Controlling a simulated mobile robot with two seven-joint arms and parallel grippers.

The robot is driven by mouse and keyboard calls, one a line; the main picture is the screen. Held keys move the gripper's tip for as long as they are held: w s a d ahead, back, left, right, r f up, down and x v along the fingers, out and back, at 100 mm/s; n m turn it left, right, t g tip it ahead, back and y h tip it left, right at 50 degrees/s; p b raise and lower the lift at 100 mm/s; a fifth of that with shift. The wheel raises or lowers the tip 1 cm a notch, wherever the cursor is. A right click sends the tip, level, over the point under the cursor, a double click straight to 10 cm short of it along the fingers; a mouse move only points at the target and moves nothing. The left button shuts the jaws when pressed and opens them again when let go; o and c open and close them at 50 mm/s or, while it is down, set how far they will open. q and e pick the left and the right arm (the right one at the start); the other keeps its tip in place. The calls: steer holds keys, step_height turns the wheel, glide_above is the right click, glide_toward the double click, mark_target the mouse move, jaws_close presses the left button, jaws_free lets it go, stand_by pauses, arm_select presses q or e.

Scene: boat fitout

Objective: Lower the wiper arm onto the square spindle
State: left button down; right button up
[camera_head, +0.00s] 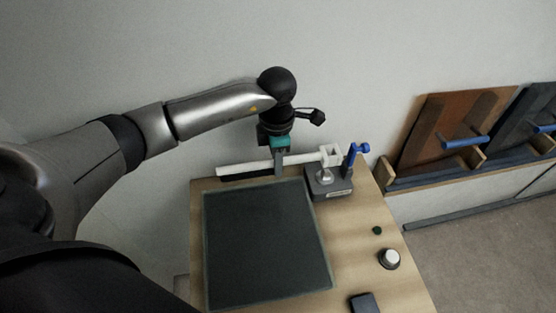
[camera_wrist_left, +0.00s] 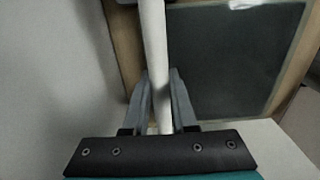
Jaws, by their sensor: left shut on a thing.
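The white wiper arm (camera_head: 240,168) lies roughly level above the back edge of the bench, with a dark strip below its left part. My left gripper (camera_head: 279,163) points down and is shut on the arm near its middle. In the left wrist view the gripper (camera_wrist_left: 161,88) has the white wiper arm (camera_wrist_left: 154,40) between its fingers. The arm's squared white end (camera_head: 330,153) is at the right, over the silver spindle (camera_head: 324,174) on a dark grey block (camera_head: 335,188). I cannot tell whether the end touches the spindle. My right gripper is not in view.
A blue lever-like piece (camera_head: 355,152) stands at the block's right, close to the arm's end. A dark panel (camera_head: 265,245) covers much of the wooden bench (camera_head: 345,245). A white-topped knob (camera_head: 390,258) is at the right. Wooden racks (camera_head: 455,130) stand beyond.

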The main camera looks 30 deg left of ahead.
mark_target(277, 188)
arm_select(q)
steer(key=shift+f+b, duration=1.05)
steer(key=shift+f, duration=0.55)
steer(key=shift+w+f+b, duration=0.1)
steer(key=shift+f+b, duration=1.65)
steer(key=shift+f, duration=0.25)
steer(key=c, duration=0.6)
jaws_free()
steer(key=shift+c, duration=0.2)
step_height(277, 188, up, 15)
steer(key=shift+r, duration=0.15)
steer(key=shift+d, duration=0.1)
